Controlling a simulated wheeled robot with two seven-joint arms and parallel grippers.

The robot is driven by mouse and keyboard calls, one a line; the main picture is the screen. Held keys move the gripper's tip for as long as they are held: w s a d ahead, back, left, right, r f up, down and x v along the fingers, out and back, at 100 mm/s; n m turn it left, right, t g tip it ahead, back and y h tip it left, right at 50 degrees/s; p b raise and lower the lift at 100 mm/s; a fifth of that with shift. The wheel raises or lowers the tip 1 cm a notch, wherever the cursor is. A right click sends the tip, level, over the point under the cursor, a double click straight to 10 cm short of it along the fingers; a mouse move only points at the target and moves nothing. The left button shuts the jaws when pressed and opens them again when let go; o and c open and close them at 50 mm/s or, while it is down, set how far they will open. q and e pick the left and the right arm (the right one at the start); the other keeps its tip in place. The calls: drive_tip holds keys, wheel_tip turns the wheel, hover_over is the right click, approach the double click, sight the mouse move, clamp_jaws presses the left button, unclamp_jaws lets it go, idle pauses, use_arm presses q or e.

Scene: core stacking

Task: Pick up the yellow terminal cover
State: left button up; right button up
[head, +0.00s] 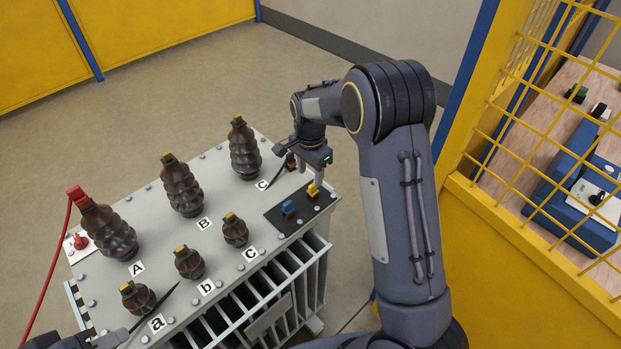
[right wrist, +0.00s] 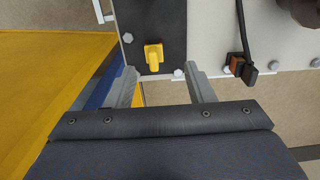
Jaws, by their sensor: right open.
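The yellow terminal cover (head: 313,190) sits on a black plate at the right end of the grey transformer top, beside a blue cover (head: 288,208). In the right wrist view the yellow cover (right wrist: 153,54) is upright on the plate, just beyond the fingertips and between their lines. My right gripper (head: 309,174) is above and behind the cover in the head view. My left gripper (head: 108,339) shows only partly at the bottom left edge, near a small brown insulator. Its jaws cannot be made out.
Tall brown insulators (head: 244,150) and smaller ones (head: 235,231) stand on the transformer top (head: 160,228). A black lead (right wrist: 243,35) with clips lies right of the plate in the wrist view. A red lead (head: 56,262) hangs at left. A yellow mesh fence (head: 545,130) stands at right.

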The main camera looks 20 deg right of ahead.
sight(313, 185)
drive_tip(key=f, duration=0.4)
drive_tip(key=f+p, duration=0.1)
drive_tip(key=f, duration=0.1)
drive_tip(key=shift+s+d+f, duration=0.15)
drive_tip(key=shift+s, duration=0.2)
drive_tip(key=shift+c, duration=0.5)
clamp_jaws()
